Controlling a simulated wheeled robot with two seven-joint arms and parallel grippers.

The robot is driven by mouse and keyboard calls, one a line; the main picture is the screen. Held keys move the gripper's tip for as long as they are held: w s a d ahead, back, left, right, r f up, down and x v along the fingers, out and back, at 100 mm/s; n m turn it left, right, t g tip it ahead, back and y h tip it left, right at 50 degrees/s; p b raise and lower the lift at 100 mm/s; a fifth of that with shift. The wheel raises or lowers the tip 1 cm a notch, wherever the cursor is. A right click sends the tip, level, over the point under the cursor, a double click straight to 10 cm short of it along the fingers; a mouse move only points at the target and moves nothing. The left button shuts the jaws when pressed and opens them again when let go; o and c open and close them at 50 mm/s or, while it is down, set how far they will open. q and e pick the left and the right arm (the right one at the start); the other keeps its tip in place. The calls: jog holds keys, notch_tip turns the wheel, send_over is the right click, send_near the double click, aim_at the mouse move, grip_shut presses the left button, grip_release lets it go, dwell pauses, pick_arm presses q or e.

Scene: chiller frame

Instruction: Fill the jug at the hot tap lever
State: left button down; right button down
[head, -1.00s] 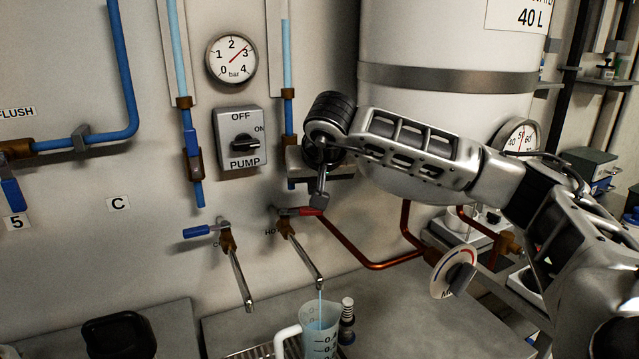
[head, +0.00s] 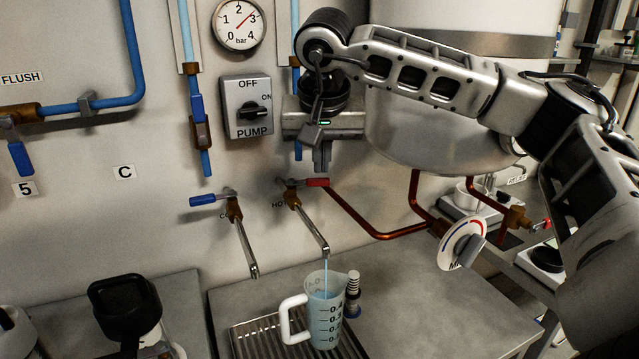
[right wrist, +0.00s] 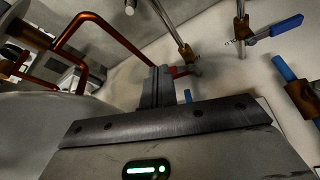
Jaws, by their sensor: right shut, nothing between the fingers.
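The clear measuring jug (head: 327,318) with a white handle stands upright on the drip grate under the hot tap spout (head: 311,231). A thin blue stream runs from the spout into it, and bluish water shows inside; the exact level is hard to read. The red hot tap lever (head: 317,182) points right; it also shows in the right wrist view (right wrist: 182,70). My right gripper (head: 322,165) is shut and empty, with its fingertips just above the lever; I cannot tell whether they touch. The fingers also show in the right wrist view (right wrist: 158,85). My left gripper is not in view.
The cold tap's blue lever (head: 211,199) is left of the hot tap. The pump switch (head: 248,107) and white tank (head: 440,130) are close to my right arm. A copper pipe and mixing dial (head: 461,245) are at right.

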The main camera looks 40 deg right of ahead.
aim_at(324, 179)
jog(key=w+d+f, duration=0.1)
jog(key=f, duration=0.1)
jog(key=w+d+f+p, duration=0.1)
jog(key=w+f, duration=0.1)
jog(key=f, duration=0.1)
jog(key=w+d+f+p, duration=0.1)
jog(key=w+f, duration=0.1)
jog(key=shift+d+f, duration=0.2)
jog(key=shift+f, duration=0.05)
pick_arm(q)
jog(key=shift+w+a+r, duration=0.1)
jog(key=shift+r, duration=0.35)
pick_arm(e)
jog(key=shift+w+d+f, duration=0.1)
jog(key=shift+w+d, duration=0.25)
jog(key=shift+w, duration=0.1)
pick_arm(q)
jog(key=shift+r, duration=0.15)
pick_arm(e)
jog(key=shift+d, duration=0.1)
